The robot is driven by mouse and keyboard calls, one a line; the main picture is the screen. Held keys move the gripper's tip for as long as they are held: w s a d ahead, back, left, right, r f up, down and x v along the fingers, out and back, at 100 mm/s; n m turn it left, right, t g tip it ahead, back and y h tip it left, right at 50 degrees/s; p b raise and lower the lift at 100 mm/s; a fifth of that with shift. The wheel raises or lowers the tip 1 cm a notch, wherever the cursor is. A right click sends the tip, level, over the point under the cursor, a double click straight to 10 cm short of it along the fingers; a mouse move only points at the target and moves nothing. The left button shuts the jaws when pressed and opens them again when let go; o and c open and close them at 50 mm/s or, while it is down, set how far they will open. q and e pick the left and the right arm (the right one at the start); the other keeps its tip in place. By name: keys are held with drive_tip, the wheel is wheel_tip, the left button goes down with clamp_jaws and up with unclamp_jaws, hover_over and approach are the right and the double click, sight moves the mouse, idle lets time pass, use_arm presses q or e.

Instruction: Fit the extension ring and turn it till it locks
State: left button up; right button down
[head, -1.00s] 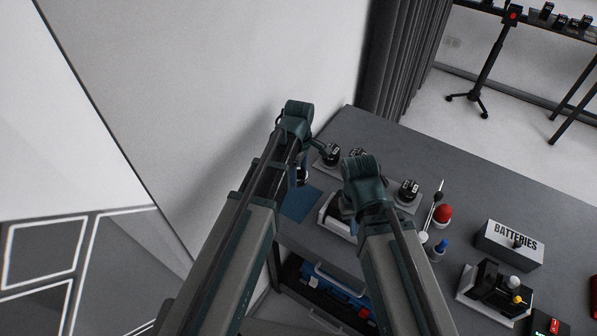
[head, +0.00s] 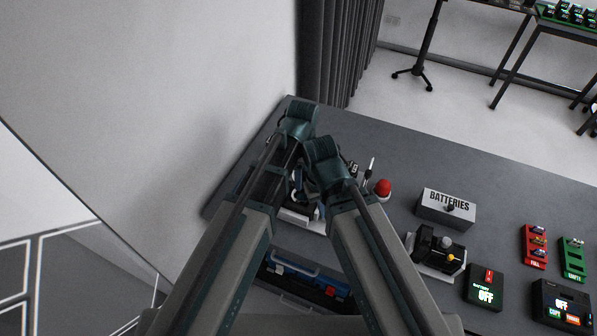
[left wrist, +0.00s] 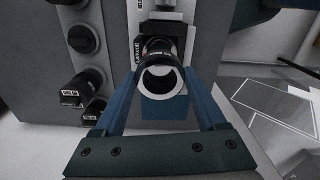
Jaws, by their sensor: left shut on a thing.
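A black ring with white lettering (left wrist: 160,50) is between the blue fingers of my left gripper (left wrist: 165,80) in the left wrist view. The fingers are shut on it, and its round opening faces the camera. A white and black device (left wrist: 158,12) stands just beyond the ring; I cannot tell whether they touch. In the head view, my left gripper (head: 298,182) is low over the table's left part, beside a white-based device (head: 303,216) that my arms partly cover. My right arm's wrist (head: 326,163) is close to its right; the right fingers are hidden.
Several black round parts (left wrist: 85,88) stand left of the ring. The table's back is clear.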

use_arm(q)
drive_tip(key=shift+f, duration=0.2)
drive_tip(key=shift+f+b, duration=2.8)
drive_tip(key=shift+b, duration=0.15)
drive_tip(key=shift+f+b, duration=0.75)
drive_tip(key=shift+b, duration=0.05)
idle(1.1)
drive_tip(key=shift+m, duration=1.6)
drive_tip(key=shift+m, duration=1.6)
